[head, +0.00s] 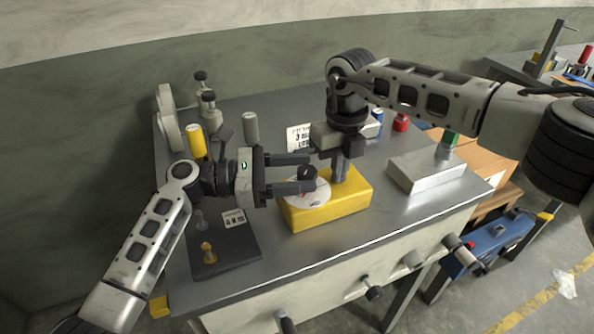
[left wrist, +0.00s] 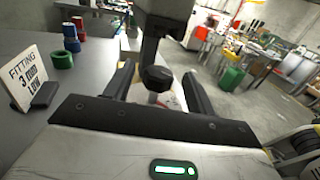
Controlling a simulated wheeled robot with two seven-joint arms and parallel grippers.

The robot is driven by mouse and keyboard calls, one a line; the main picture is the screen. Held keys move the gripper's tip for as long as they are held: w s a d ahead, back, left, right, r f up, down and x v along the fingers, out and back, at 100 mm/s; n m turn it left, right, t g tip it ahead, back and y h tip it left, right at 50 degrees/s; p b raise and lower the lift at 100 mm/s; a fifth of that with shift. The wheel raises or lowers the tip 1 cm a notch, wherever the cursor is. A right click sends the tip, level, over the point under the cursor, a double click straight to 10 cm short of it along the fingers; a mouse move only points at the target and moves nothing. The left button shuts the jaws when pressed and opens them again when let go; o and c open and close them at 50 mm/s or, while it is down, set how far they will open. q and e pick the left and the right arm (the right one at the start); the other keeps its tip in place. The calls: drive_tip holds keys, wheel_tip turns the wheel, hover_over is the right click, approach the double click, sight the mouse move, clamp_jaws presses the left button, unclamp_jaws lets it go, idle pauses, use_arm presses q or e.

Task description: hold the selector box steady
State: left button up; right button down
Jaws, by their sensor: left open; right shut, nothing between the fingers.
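The selector box is a yellow block (head: 335,207) on the grey bench, with a white round dial plate (head: 312,196) on its top. A black knob (head: 307,172) stands above the dial; it also shows in the left wrist view (left wrist: 157,78). My left gripper (head: 312,172) is open, level, with its fingers on either side of the knob; a gap shows on both sides in the left wrist view. My right gripper (head: 340,178) points down, shut and empty, its fingertips at the top of the box beside the dial. Whether they touch is unclear.
A dark plate with small pegs (head: 225,255) lies at the left front. A silver block (head: 425,170) stands to the right. A sign (head: 299,138), a yellow cylinder (head: 197,141) and a grey cylinder (head: 250,127) stand behind. The bench's front strip is clear.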

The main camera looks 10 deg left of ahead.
use_arm(q)
drive_tip(key=c, duration=1)
drive_tip(key=shift+o, duration=0.2)
drive_tip(key=shift+d+t, duration=0.1)
drive_tip(key=shift+t, duration=0.2)
drive_tip(key=n+t+y, duration=0.1)
drive_tip(key=n+t, duration=0.1)
drive_tip(key=s+n+t+y, duration=0.1)
drive_tip(key=n+t, duration=0.1)
drive_tip(key=t, duration=0.1)
drive_tip(key=shift+d+f+y, duration=0.15)
drive_tip(key=shift+d+y, duration=0.05)
drive_tip(key=shift+y, duration=0.1)
drive_tip(key=shift+s+d+n+t+y, duration=0.1)
drive_tip(key=shift+d+n+t+y, duration=0.1)
drive_tip(key=shift+n+t+y, duration=1.95)
drive_tip(key=shift+t, duration=0.25)
drive_tip(key=o, duration=1)
drive_tip(key=shift+c, duration=0.2)
